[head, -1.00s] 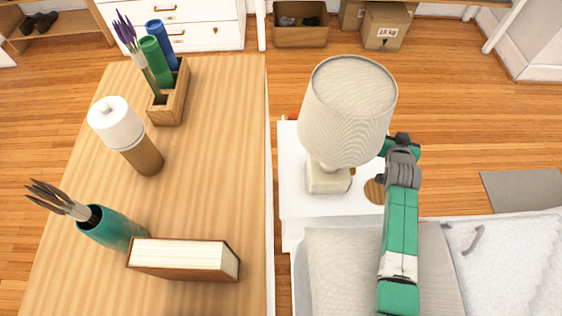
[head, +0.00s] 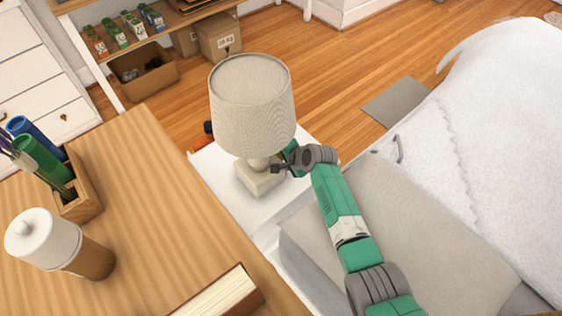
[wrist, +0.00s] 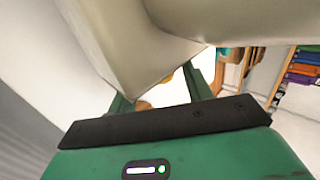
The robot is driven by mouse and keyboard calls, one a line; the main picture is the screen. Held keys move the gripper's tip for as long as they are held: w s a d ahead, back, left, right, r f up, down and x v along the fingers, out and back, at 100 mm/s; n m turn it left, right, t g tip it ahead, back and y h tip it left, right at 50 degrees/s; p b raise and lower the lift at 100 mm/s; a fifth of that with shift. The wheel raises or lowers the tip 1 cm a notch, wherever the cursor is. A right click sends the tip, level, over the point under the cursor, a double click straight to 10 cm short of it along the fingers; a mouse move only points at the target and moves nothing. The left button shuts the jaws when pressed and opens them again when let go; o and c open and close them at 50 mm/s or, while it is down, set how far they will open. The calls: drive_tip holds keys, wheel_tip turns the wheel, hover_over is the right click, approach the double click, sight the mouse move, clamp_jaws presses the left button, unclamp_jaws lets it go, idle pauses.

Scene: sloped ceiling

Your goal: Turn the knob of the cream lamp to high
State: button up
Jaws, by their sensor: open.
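The cream lamp (head: 258,177) stands upright on a white bedside table (head: 212,170); its ribbed shade (head: 250,100) sits above a pale square-footed base. My gripper (head: 280,164) is at the right side of the base, just under the shade. In the wrist view the pale lamp body (wrist: 125,40) fills the top, close to the open green fingers of my gripper (wrist: 162,94). Small brass-coloured bits show between the fingers; I cannot tell if one is the knob. The knob is not clear in the head view, and its setting cannot be read.
A wooden desk (head: 150,180) at left holds a white-topped canister (head: 45,240), a pen box (head: 85,190) and a book (head: 225,295). The bed (head: 480,130) lies to the right, its grey pillow (head: 410,215) under my arm.

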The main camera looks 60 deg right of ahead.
drive_tip(key=shift+w+f, duration=0.15)
drive_tip(key=shift+w, duration=0.05)
drive_tip(key=c, duration=1)
drive_tip(key=shift+o, duration=0.2)
drive_tip(key=shift+w+r+g+p, duration=0.1)
drive_tip(key=shift+r+g+p, duration=0.15)
drive_tip(key=shift+g+p, duration=0.35)
drive_tip(key=shift+f+y, duration=0.1)
drive_tip(key=shift+y, duration=0.2)
drive_tip(key=o, duration=1)
drive_tip(key=shift+c, duration=0.2)
